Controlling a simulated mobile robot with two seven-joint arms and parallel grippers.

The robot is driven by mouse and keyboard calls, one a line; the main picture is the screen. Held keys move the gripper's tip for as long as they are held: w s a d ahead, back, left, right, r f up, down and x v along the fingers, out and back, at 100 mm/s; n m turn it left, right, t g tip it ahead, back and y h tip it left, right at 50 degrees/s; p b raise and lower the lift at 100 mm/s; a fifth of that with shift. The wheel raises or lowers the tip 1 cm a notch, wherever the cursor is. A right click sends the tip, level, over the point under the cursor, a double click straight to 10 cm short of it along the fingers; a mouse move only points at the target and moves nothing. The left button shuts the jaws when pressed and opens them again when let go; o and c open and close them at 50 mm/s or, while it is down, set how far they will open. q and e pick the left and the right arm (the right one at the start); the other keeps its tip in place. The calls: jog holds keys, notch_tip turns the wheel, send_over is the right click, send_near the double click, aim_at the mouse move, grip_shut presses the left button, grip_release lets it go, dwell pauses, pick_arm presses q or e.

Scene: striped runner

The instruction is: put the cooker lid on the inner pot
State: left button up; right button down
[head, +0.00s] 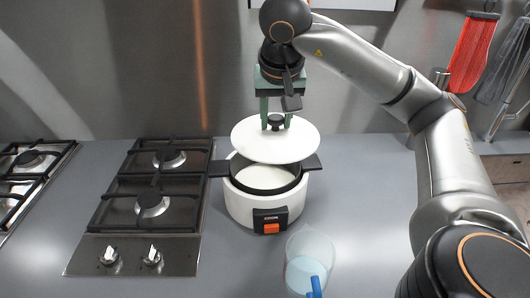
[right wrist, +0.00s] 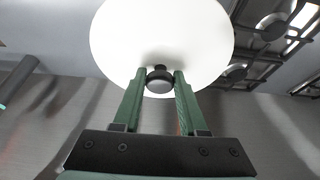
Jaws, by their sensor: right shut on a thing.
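The cooker lid (head: 262,148) is a white disc with a dark knob. My right gripper (head: 275,122) is shut on the lid's knob and holds the lid above the cooker, towards its back. The lid and the green fingers also show in the right wrist view (right wrist: 160,35), with the knob (right wrist: 159,78) between the fingertips. The inner pot (head: 266,180) sits in the white cooker (head: 252,208), with its dark rim and pale inside partly visible under the lid's front edge. The lid hides the back of the pot. My left gripper is not in view.
A gas hob (head: 150,206) with black grates lies left of the cooker, and another hob (head: 30,168) stands farther left. A clear jug (head: 309,258) with a blue handle stands in front of the cooker. The grey counter to the right is partly clear.

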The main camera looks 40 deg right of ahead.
aim_at(273, 118)
jog(key=x, duration=0.1)
jog(key=b+x, duration=0.1)
jog(key=x, duration=0.1)
jog(key=shift+w+a, duration=0.15)
jog(key=shift+w, duration=0.15)
jog(key=shift+w+d+f+p, duration=0.3)
jog(key=shift+w+f+p, duration=0.35)
jog(key=shift+w, duration=0.25)
jog(key=shift+w+d+f, duration=0.1)
jog(key=shift+w+f, duration=0.25)
jog(key=shift+f, duration=0.15)
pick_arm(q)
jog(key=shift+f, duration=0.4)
pick_arm(e)
jog(key=f, duration=0.3)
jog(key=shift+w+f, duration=0.25)
jog(key=shift+f, duration=0.05)
pick_arm(q)
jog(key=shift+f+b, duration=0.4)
jog(key=shift+b, duration=0.15)
pick_arm(e)
jog(key=shift+f, duration=0.65)
jog(key=shift+c, duration=2.2)
grip_release()
jog(key=shift+r, duration=0.1)
